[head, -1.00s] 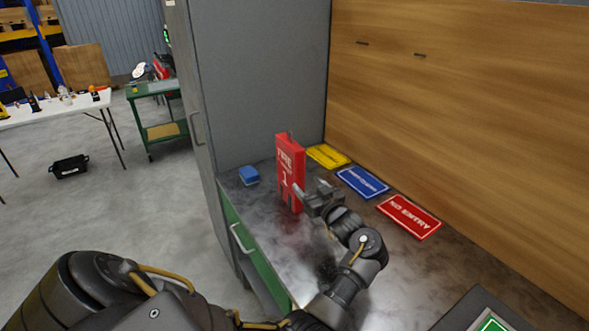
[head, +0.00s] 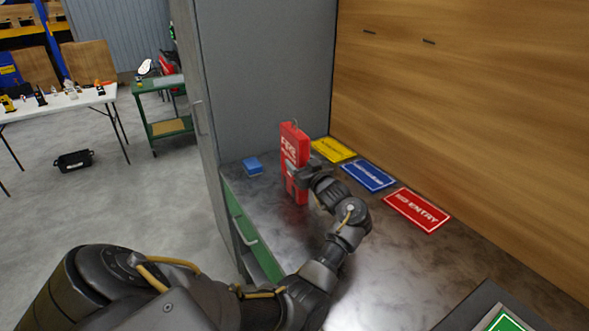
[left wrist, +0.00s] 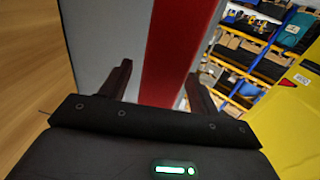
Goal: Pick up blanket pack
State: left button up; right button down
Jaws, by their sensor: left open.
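The blanket pack is a red upright box (head: 294,143) with white "FIRE" lettering, standing on the dark worktop near the grey cabinet. My left gripper (head: 297,171) is at its right side, with one finger across the lettered front. In the left wrist view the red pack (left wrist: 178,45) lies between the two spread fingers of my left gripper (left wrist: 160,88). The jaws are open around it; contact cannot be told. The pack's far side is hidden. My right gripper is in neither view.
Yellow (head: 333,149), blue (head: 368,175) and red "NO ENTRY" (head: 417,210) signs lie along the wooden panel (head: 460,100). A small blue block (head: 252,166) lies left of the pack. The tall grey cabinet (head: 262,80) stands behind. The worktop in front is mostly clear.

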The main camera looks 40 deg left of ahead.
pick_arm(q)
jog(key=x, duration=0.2)
jog(key=shift+w+a+f+b, duration=0.2)
jog(key=shift+a+b, duration=0.05)
jog(key=shift+b, duration=0.15)
jog(key=shift+s+r, duration=0.1)
jog(key=shift+r, duration=0.05)
grip_shut()
